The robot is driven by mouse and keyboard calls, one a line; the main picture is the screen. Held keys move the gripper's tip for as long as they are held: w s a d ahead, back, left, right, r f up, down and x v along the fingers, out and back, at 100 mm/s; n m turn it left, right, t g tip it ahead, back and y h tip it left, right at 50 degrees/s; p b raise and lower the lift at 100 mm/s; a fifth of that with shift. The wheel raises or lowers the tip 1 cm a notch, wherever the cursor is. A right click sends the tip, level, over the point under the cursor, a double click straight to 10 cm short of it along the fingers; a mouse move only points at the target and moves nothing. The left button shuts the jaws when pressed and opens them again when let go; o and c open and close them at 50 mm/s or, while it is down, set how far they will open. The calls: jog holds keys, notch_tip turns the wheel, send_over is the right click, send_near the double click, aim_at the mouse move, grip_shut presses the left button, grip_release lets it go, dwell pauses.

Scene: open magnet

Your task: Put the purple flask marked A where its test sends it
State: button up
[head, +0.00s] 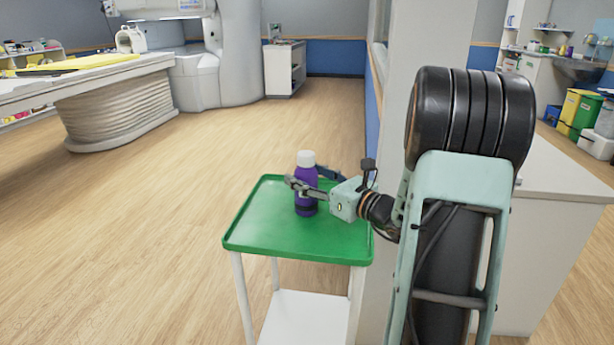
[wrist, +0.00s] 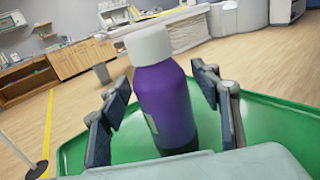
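A purple flask (head: 305,180) with a white cap stands upright on the green tray top (head: 265,235) of a white-legged stand. In the wrist view the flask (wrist: 163,100) rises between the two fingers, with a pale label edge low on its left side. No letter can be read on it. My gripper (head: 306,190) reaches in from the right at the flask's body. In the wrist view my gripper (wrist: 164,92) is open around the flask, with a small gap seen on each side.
A pillar and white counter (head: 560,170) stand right of the stand. Yellow and green bins (head: 577,110) stand at far right. A scanner (head: 220,60) and its bed (head: 90,70) are at back left. The wooden floor left of the stand is clear.

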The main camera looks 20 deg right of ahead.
jog(key=shift+r, duration=0.1)
jog(key=shift+s+d+r, duration=0.1)
jog(key=shift+r, duration=0.05)
jog(key=p+v, duration=0.2)
jog(key=v, duration=1)
